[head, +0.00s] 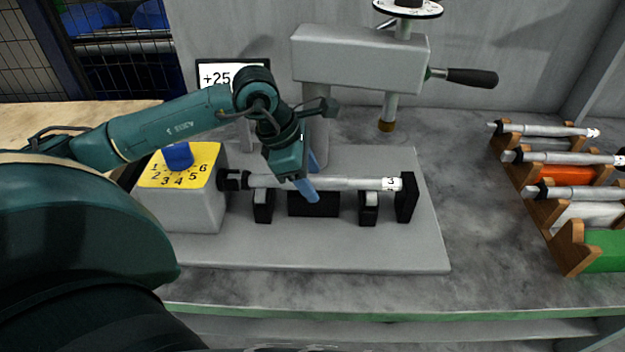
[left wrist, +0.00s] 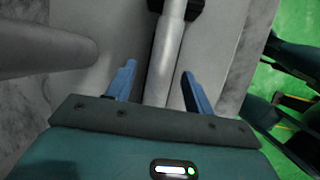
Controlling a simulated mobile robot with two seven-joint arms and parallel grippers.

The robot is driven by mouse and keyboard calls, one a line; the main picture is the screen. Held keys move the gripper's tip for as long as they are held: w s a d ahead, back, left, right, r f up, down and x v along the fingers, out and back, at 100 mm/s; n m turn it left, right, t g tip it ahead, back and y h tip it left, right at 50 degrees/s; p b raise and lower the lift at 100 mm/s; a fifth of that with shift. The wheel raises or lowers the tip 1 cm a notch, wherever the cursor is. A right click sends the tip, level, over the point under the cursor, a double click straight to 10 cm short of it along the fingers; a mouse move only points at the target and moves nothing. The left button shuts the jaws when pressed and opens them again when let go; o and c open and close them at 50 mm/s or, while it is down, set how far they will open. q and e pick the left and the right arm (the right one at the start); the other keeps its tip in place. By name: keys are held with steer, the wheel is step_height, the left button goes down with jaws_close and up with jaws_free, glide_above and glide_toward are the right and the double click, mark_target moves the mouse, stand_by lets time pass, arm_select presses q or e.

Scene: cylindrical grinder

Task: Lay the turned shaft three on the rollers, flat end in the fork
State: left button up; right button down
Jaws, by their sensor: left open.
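The turned shaft three (head: 345,183), a grey rod with a white tag marked 3, lies level across the two black roller stands (head: 368,208). Its left end reaches the dark fork (head: 232,180) beside the yellow-topped block; I cannot tell how the flat sits inside. Its right end is by a black end plate (head: 407,198). My left gripper (head: 309,180) is over the shaft left of its middle, its blue fingers apart. In the left wrist view the shaft (left wrist: 166,55) runs between the open fingers (left wrist: 157,85), apart from both. My right gripper is not in view.
A grey column with an overhanging head (head: 360,58) and black handle (head: 470,77) stands behind the rollers. The dial block (head: 180,190) is at the left. At the right, a wooden rack (head: 568,250) holds several other shafts. The bench front is clear.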

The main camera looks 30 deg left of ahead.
arm_select(q)
jaws_close()
stand_by(0.4)
stand_by(0.8)
steer(key=shift+w+r, duration=0.15)
steer(key=shift+r, duration=0.1)
